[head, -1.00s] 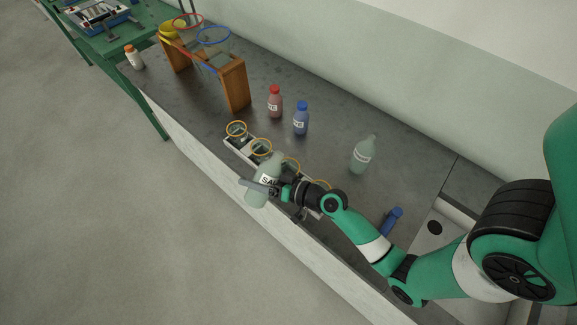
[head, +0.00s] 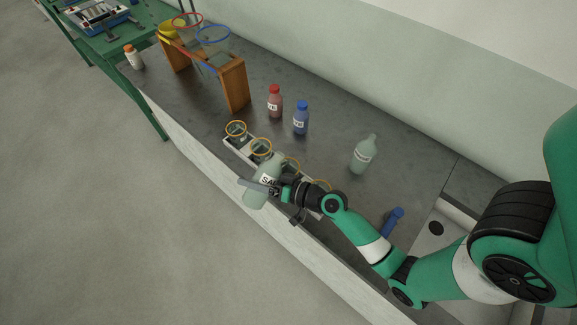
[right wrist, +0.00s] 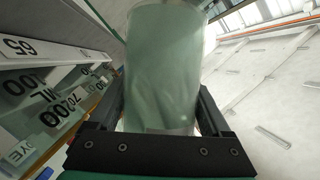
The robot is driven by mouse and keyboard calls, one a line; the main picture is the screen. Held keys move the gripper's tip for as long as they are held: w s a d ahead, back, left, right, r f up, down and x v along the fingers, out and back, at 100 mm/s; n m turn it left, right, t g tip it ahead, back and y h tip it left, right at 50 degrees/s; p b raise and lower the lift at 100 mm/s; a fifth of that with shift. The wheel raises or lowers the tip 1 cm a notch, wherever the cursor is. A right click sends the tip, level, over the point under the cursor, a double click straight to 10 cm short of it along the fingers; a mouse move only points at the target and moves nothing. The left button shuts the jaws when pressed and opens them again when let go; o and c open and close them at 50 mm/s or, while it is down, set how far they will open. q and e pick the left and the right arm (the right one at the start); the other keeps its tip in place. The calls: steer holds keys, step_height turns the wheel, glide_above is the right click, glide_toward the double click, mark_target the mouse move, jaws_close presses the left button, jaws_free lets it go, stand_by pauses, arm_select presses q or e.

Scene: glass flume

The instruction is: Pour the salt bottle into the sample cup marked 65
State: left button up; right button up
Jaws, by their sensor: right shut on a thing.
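The salt bottle (head: 257,197), pale green with a label reading "SA", is held in my right gripper (head: 268,188), above the bench's front edge and in front of the cup rack. It also fills the middle of the right wrist view (right wrist: 163,65) between the two fingers. Several sample cups with yellow rims stand in a white rack (head: 237,148); the bottle and gripper partly hide the nearer ones. A tag marked 65 (right wrist: 18,46) shows at the left of the right wrist view; which cup it belongs to is unclear in the head view. My left gripper is out of view.
Behind the rack stand a red-capped bottle (head: 275,103), a blue bottle (head: 301,119) and a pale green bottle (head: 362,157). A wooden stand (head: 236,88) with coloured rings is at the far left. A blue object (head: 393,221) lies near my right arm.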

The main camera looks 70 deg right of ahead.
mark_target(255, 179)
steer(key=shift+w+a+f+m+t+y+b, duration=0.2)
steer(key=shift+a+m+t+y+b, duration=0.15)
steer(key=shift+m+b, duration=0.45)
stand_by(1.3)
steer(key=shift+w+a+r+m+t, duration=0.1)
steer(key=shift+a+r+m+t, duration=0.25)
steer(key=shift+r+m, duration=0.3)
stand_by(1.2)
steer(key=shift+w+a+r+m+t, duration=0.15)
steer(key=shift+r+m+t, duration=0.25)
steer(key=shift+r+m, duration=0.35)
stand_by(1.1)
steer(key=shift+d+r+m, duration=0.25)
steer(key=shift+r+m, duration=0.25)
steer(key=shift+m, duration=0.1)
stand_by(1.6)
